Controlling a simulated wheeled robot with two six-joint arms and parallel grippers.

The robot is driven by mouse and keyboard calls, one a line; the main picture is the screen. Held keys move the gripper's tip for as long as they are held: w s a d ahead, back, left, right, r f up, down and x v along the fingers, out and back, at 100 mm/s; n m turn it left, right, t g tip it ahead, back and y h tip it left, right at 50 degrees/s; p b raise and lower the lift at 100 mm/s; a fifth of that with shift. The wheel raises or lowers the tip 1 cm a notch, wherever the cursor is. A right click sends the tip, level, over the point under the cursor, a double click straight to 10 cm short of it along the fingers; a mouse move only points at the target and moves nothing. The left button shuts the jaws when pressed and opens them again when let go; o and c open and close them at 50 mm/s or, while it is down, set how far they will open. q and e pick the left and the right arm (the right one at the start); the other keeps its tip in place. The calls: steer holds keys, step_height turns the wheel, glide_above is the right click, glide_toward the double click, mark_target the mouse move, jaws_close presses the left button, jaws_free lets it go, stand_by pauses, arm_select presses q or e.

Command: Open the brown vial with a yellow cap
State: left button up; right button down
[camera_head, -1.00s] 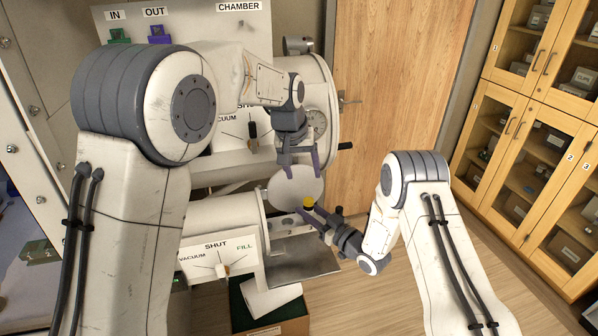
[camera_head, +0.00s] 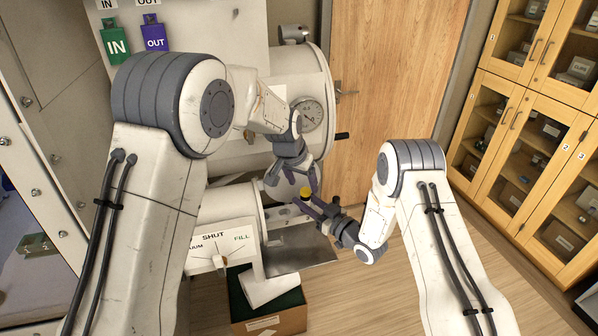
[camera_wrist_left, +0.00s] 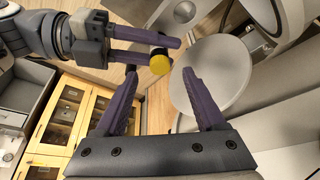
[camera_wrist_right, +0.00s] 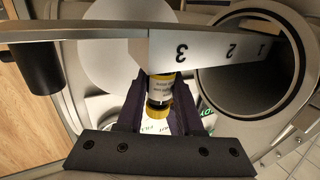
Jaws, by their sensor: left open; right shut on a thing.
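The vial's yellow cap (camera_head: 306,192) shows in the head view at the tips of my right gripper (camera_head: 314,207). The right wrist view shows the vial's pale label (camera_wrist_right: 160,88) and yellow cap (camera_wrist_right: 157,108) between the purple fingers of my right gripper, which is shut on the vial. My left gripper (camera_head: 291,182) is open and empty, close above the cap. In the left wrist view the cap (camera_wrist_left: 159,63) lies just beyond the gap between my left fingertips (camera_wrist_left: 160,76). The vial's body is mostly hidden by the right fingers.
A round pale door (camera_wrist_left: 218,75) stands close beside the left fingers. A metal tray (camera_head: 300,250) lies below the grippers. The big chamber with a gauge (camera_head: 308,115) is behind. A strip numbered 3, 2, 1 (camera_wrist_right: 205,48) crosses the right wrist view. A box (camera_head: 270,315) sits on the floor.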

mark_target(304, 192)
arm_select(q)
steer(key=shift+x, duration=1.3)
jaws_close()
steer(key=shift+r, duration=0.2)
steer(key=shift+r, duration=1)
steer(key=shift+r, duration=2)
